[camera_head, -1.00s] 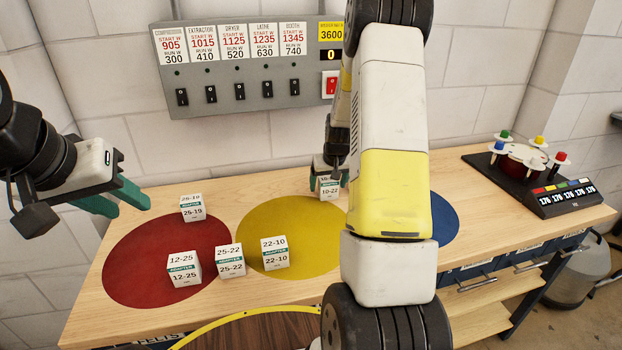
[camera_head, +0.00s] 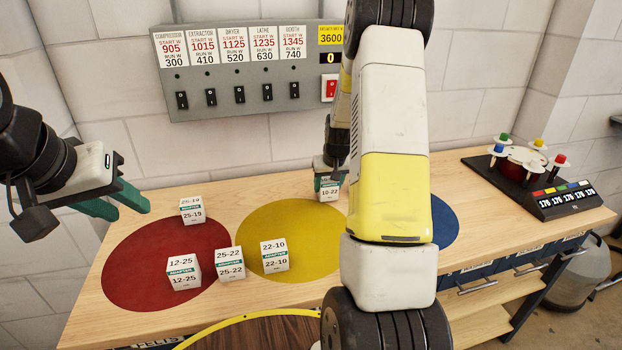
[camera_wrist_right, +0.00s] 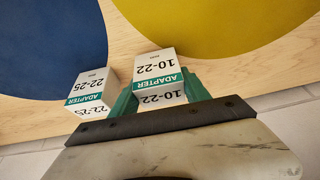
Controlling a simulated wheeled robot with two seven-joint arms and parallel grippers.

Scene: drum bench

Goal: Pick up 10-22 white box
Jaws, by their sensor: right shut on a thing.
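The 10-22 white box (camera_head: 330,191) is near the back right rim of the yellow disc in the head view. It also shows in the right wrist view (camera_wrist_right: 158,68), with its green adapter band. My right gripper (camera_head: 326,180) is shut on it, with green fingers at its sides (camera_wrist_right: 158,88). I cannot tell whether the box touches the bench. In the right wrist view, a 22-25 white box (camera_wrist_right: 90,92) stands close beside the gripper; my arm hides it in the head view. My left gripper (camera_head: 122,203) is open and empty over the bench's left side.
White boxes 25-19 (camera_head: 192,211), 12-25 (camera_head: 183,272), 25-22 (camera_head: 230,263) and 22-10 (camera_head: 275,255) stand on or by the red disc (camera_head: 140,255) and yellow disc (camera_head: 310,240). A switch panel (camera_head: 250,70) hangs behind. A blue disc (camera_head: 444,220) lies right, partly hidden.

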